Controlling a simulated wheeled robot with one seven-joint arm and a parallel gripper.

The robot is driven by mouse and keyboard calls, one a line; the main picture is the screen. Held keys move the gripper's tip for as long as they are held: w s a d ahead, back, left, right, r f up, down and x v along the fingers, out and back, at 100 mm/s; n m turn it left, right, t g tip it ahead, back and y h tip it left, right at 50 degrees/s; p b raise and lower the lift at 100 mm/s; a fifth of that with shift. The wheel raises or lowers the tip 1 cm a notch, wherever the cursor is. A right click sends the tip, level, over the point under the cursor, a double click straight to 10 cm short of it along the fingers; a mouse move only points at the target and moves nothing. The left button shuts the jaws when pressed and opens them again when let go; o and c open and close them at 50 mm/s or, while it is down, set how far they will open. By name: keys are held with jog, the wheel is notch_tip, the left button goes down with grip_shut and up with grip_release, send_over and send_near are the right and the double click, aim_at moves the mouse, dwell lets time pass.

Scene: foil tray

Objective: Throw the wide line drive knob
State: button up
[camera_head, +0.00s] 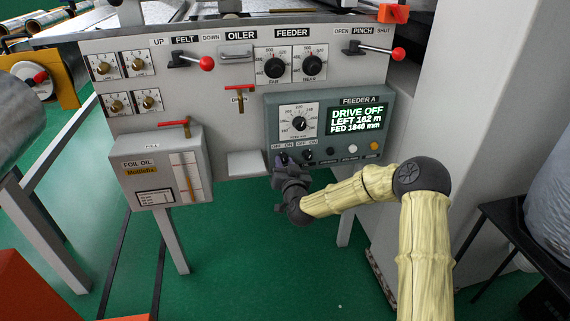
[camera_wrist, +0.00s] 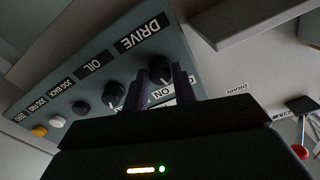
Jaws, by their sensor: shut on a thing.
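The FEEDER A panel (camera_head: 257,120) is a grey-green box on the machine front, with a screen (camera_head: 357,119) that reads DRIVE OFF, LEFT 162 m, FED 1840 mm. My gripper (camera_head: 281,160) reaches its lower left corner and is shut on the drive knob (camera_wrist: 160,66). In the wrist view, this dark knob sits between my two fingers (camera_wrist: 163,84), below the DRIVE label and beside ON lettering. My fingers hide much of the knob, so its exact pointer direction cannot be told.
The dark oil knob (camera_head: 308,155) is close beside my gripper, with the jog buttons (camera_head: 352,148) further right. A small grey ledge (camera_head: 248,164) juts out at left. The foil oil box (camera_head: 160,170) and red-tipped levers (camera_head: 206,63) are farther away.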

jog(key=m, duration=0.4)
jog(key=shift+m, duration=0.3)
jog(key=m, duration=0.4)
dwell(0.3)
jog(key=o, duration=1)
jog(key=p+v, duration=0.3)
jog(key=v, duration=1.4)
jog(key=shift+s+d+p, duration=0.1)
jog(key=shift+s+p, duration=0.1)
jog(key=shift+p, duration=0.1)
